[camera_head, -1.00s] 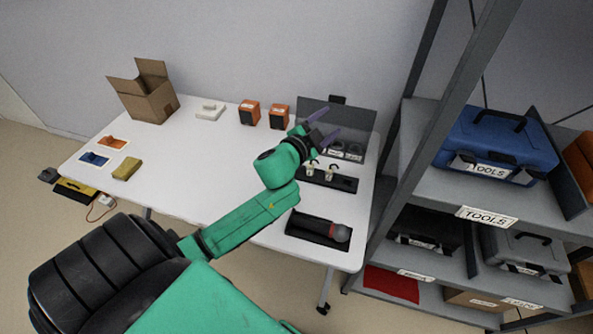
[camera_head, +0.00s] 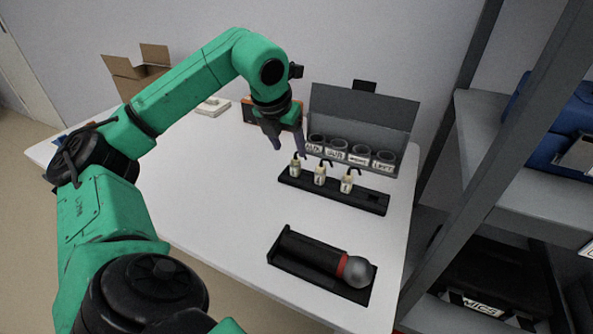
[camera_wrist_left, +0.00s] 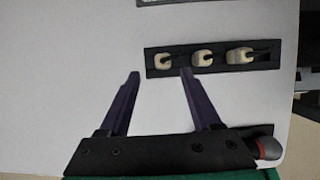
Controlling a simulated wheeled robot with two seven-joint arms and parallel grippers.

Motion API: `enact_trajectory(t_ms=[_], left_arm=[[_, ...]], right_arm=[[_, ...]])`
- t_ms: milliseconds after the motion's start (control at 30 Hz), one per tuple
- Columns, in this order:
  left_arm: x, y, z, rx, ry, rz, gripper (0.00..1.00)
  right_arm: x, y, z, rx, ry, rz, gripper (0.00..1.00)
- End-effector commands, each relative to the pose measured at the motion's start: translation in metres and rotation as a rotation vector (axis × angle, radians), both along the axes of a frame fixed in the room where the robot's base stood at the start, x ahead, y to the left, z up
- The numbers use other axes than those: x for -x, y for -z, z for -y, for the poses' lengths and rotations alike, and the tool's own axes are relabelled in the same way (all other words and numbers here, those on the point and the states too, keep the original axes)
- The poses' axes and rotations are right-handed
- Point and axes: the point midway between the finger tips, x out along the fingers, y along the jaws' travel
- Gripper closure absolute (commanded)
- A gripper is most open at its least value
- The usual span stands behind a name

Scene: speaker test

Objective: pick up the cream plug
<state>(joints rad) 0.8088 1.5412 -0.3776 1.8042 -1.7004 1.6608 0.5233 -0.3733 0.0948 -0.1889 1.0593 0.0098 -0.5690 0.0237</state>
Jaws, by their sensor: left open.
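Three cream plugs stand upright in a black rack (camera_head: 335,190) on the white table: a left one (camera_head: 295,168), a middle one (camera_head: 320,175) and a right one (camera_head: 347,182). Each has a dark cable stub on top. My left gripper (camera_head: 288,151) is open and empty, pointing down just above the left end of the rack. In the left wrist view its fingertips (camera_wrist_left: 160,72) are apart, close to the rack's near edge and the leftmost plug (camera_wrist_left: 165,61). My right gripper is not in view.
A grey panel with several labelled round sockets (camera_head: 359,154) stands behind the rack. A microphone (camera_head: 355,271) lies in a black tray in front. A cardboard box (camera_head: 130,75) is at the back left. Grey shelving stands at the right. The table's left-middle is clear.

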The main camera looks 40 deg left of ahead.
Motion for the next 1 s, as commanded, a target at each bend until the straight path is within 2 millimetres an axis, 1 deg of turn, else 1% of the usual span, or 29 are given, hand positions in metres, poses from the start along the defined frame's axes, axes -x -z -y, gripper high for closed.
enact_trajectory(t_ms=[33, 167, 233, 400, 467, 600, 633, 667, 700, 800, 1000], left_arm=[[-0.003, 0.009, -0.001, 0.001, 0.0, -0.002, 0.35], [-0.009, 0.02, -0.001, 0.003, 0.002, 0.0, 0.35], [-0.014, 0.029, -0.001, 0.003, 0.003, 0.0, 0.35], [-0.027, 0.058, -0.005, 0.003, 0.002, 0.0, 0.35], [-0.029, 0.061, -0.005, 0.002, 0.002, 0.001, 0.35], [-0.029, 0.061, -0.005, 0.002, 0.003, 0.002, 0.35], [-0.029, 0.06, -0.005, 0.002, 0.003, 0.002, 0.39], [-0.029, 0.06, -0.005, 0.002, 0.003, 0.002, 0.51], [-0.029, 0.06, -0.005, 0.002, 0.003, 0.002, 0.66], [-0.029, 0.06, -0.005, 0.002, 0.003, 0.002, 1.0], [-0.029, 0.06, -0.005, 0.002, 0.003, 0.002, 1.0]], right_arm=[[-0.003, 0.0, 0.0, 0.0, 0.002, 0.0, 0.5], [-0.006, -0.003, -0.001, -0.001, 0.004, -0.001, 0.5], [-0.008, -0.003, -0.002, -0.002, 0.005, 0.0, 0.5], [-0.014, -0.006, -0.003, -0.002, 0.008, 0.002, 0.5], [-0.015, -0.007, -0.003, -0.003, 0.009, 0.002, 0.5], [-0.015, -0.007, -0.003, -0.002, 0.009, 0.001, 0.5], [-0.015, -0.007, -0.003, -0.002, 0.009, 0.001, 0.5], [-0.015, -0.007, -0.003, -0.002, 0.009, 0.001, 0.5], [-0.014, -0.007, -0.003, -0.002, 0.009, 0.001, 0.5], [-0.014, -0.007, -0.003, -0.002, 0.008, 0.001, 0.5], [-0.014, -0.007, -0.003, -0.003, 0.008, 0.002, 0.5]])
